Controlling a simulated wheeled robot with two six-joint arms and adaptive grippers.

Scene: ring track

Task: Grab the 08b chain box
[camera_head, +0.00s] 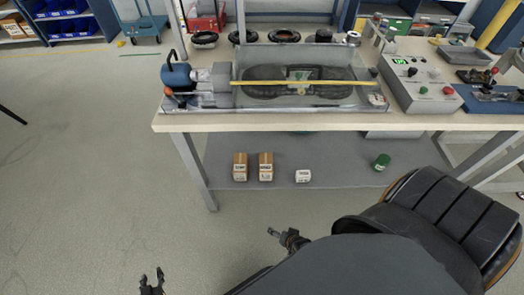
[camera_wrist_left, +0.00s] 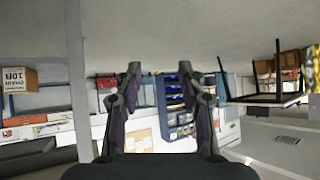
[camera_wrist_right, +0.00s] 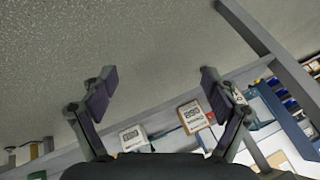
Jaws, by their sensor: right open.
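Two brown-and-white boxes stand side by side on the grey lower shelf (camera_head: 340,150) under the bench, a left box (camera_head: 240,167) and a right box (camera_head: 266,167). Their labels are too small to read in the head view. The right wrist view shows a brown-edged box (camera_wrist_right: 194,116), upside down, its label seeming to read 08B. The left wrist view shows a chain box marked 10B (camera_wrist_left: 18,80). My right gripper (camera_head: 272,232) is open and empty in front of the shelf; its fingers show apart (camera_wrist_right: 157,78). My left gripper (camera_head: 151,274) is open and empty at lower left, its fingers apart (camera_wrist_left: 162,72).
A small white box (camera_head: 303,176) and a green can (camera_head: 382,162) share the shelf. The bench top (camera_head: 300,122) carries a machine and a control box (camera_head: 420,85). A table leg (camera_head: 194,170) stands left of the boxes. The floor at left is clear.

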